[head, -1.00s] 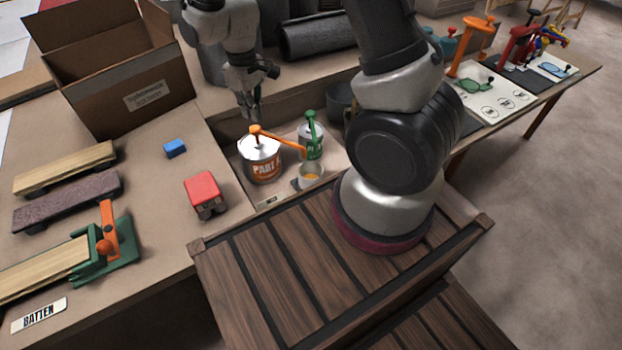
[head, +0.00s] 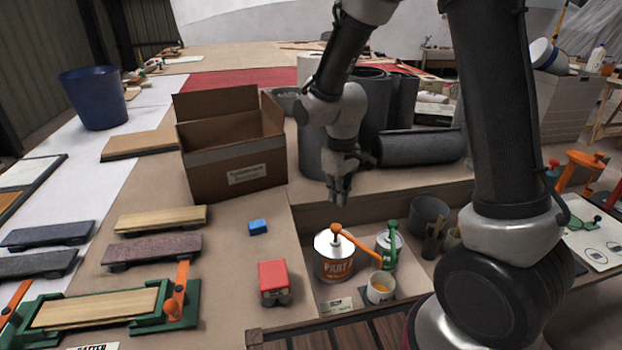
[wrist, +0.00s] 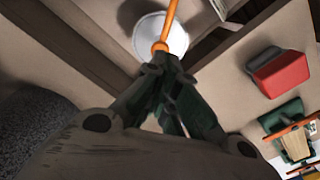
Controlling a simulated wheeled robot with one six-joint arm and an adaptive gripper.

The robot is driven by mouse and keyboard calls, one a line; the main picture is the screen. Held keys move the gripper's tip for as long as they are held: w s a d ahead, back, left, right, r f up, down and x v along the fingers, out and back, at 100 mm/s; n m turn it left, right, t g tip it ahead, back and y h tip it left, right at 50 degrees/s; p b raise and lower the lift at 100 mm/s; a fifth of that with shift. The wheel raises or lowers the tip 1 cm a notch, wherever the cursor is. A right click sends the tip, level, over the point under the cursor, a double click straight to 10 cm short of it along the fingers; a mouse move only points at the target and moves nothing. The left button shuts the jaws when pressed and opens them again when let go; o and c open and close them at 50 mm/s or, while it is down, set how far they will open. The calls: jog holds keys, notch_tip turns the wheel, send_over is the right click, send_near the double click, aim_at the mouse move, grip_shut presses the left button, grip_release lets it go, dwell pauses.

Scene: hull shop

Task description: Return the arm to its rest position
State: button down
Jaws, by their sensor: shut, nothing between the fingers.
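My gripper (head: 341,194) is shut and empty, pointing down above the back of the shallow tray area. It hangs above and behind a white-topped can (head: 334,258) with an orange pump and an orange label. In the wrist view my gripper (wrist: 172,122) shows its fingers together, with the can's white lid (wrist: 150,38) and orange pump beyond them. My arm stands at the right in the head view, raised and bent over toward the can.
A green-pump can (head: 386,250) and a small cup (head: 380,288) stand beside the orange-pump can. An open cardboard box (head: 232,152) is left of my gripper.

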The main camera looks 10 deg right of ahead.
jog(key=s+d+r+m+t, duration=0.2)
jog(key=s+d+r+m, duration=0.1)
jog(key=s+d+r, duration=0.4)
jog(key=s+d+r+m+t, duration=0.2)
jog(key=s+d+r, duration=0.6)
jog(key=s+r, duration=0.5)
jog(key=shift+r+m, duration=0.5)
jog(key=shift+r, duration=0.35)
